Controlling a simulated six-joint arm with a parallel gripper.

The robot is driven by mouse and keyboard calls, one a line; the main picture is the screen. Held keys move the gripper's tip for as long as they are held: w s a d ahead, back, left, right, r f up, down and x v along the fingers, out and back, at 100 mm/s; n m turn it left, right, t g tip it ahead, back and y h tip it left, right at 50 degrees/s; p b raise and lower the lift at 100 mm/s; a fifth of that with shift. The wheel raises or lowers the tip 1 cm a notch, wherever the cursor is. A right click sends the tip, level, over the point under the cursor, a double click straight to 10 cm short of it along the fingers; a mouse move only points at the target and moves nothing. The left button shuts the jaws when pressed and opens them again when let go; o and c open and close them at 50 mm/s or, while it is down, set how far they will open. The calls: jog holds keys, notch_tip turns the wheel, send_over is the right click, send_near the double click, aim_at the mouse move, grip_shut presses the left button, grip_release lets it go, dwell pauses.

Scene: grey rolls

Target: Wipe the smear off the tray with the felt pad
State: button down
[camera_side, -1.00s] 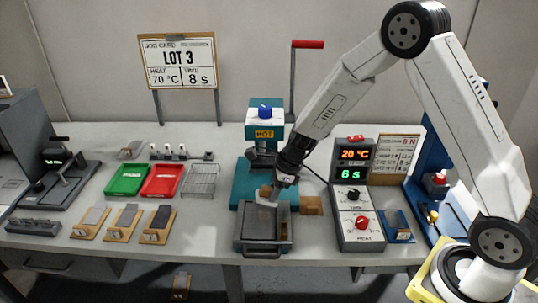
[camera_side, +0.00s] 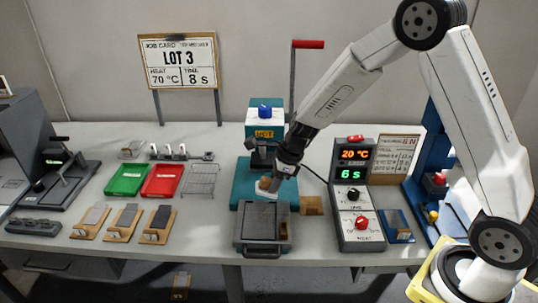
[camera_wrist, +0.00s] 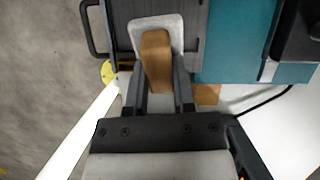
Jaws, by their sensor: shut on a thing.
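My gripper (camera_side: 270,187) is shut on the wooden handle of the felt pad (camera_side: 266,192). In the wrist view, the gripper (camera_wrist: 160,80) has a finger on each side of the tan handle, with the pale grey felt (camera_wrist: 172,22) showing around its far end. The dark grey tray (camera_side: 262,236) lies at the front of the bench, its handle toward the front edge. The pad is at the tray's back edge in the side view and overlaps the tray (camera_wrist: 192,60) in the wrist view. I cannot tell whether it touches. No smear can be made out.
A teal press (camera_side: 250,180) stands right behind the tray. A wooden block (camera_side: 312,205) and the timer box (camera_side: 357,215) are to the right. Green (camera_side: 127,180) and red (camera_side: 162,181) trays and several wood-backed samples (camera_side: 124,221) lie left.

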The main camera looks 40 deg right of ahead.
dwell(0.5)
jog(key=shift+w+a+r+n+g, duration=0.15)
jog(key=shift+n+g, duration=0.15)
jog(key=shift+n, duration=0.25)
jog(key=shift+s+a+r+n+g, duration=0.1)
jog(key=shift+n+g, duration=0.2)
jog(key=shift+n, duration=0.25)
jog(key=n, duration=0.1)
jog(key=n+g+h, duration=0.1)
jog(key=n, duration=0.1)
jog(key=shift+d+r, duration=0.1)
jog(key=shift+r, duration=0.25)
jog(key=shift+w+d+r+n+g+h, duration=0.15)
jog(key=shift+d+r+n+g+h, duration=0.2)
jog(key=shift+n+h, duration=0.45)
jog(key=shift+w+d+r+n+h, duration=0.1)
jog(key=shift+d+r+n+h, duration=0.15)
jog(key=shift+n, duration=0.3)
jog(key=shift+w+d+r+n+h, duration=0.15)
jog(key=shift+d+n, duration=0.1)
jog(key=shift+n, duration=0.3)
jog(key=shift+f, duration=0.1)
jog(key=shift+s+f, duration=0.1)
jog(key=shift+f, duration=2.35)
